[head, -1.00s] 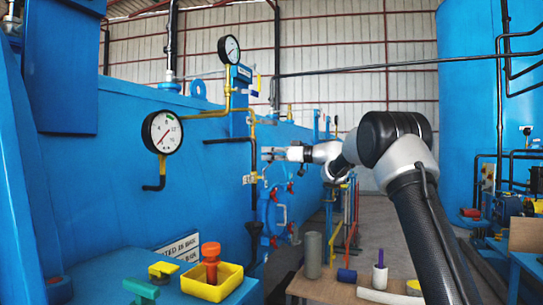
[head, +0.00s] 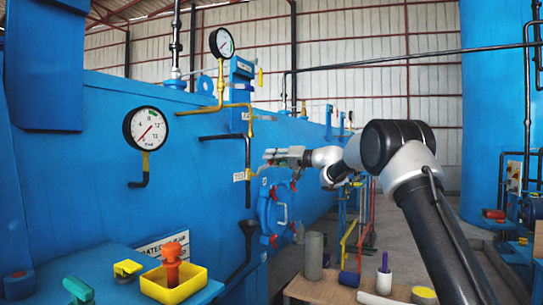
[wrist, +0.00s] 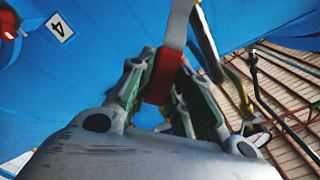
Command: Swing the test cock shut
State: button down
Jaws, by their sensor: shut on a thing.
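In the wrist view my gripper (wrist: 165,80) is shut on the red sleeve (wrist: 160,78) of a flat grey metal lever (wrist: 180,25). I take this lever for the test cock's handle; its pivot is out of the wrist view. In the head view my gripper (head: 278,157) is beside the blue vessel, just right of the yellow and black vertical pipe (head: 248,150). The held lever is too small to make out there.
Several red-handled cocks sit below the gripper by a round blue flange (head: 270,212). Pressure gauges (head: 145,128) are at left. A bench (head: 310,290) carries a grey cylinder (head: 314,256). A tag "4" (wrist: 59,27) is on the blue surface.

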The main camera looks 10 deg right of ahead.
notch_tip(320, 180, down, 6)
jog(key=w+d+m, duration=0.1)
jog(key=w+m, duration=0.1)
jog(key=m, duration=0.6)
jog(key=shift+d+f+m, duration=0.2)
jog(key=shift+d+m, duration=0.1)
jog(key=shift+m, duration=0.1)
jog(key=shift+f, duration=0.1)
jog(key=c, duration=1.3)
grip_release()
jog(key=v, duration=1.2)
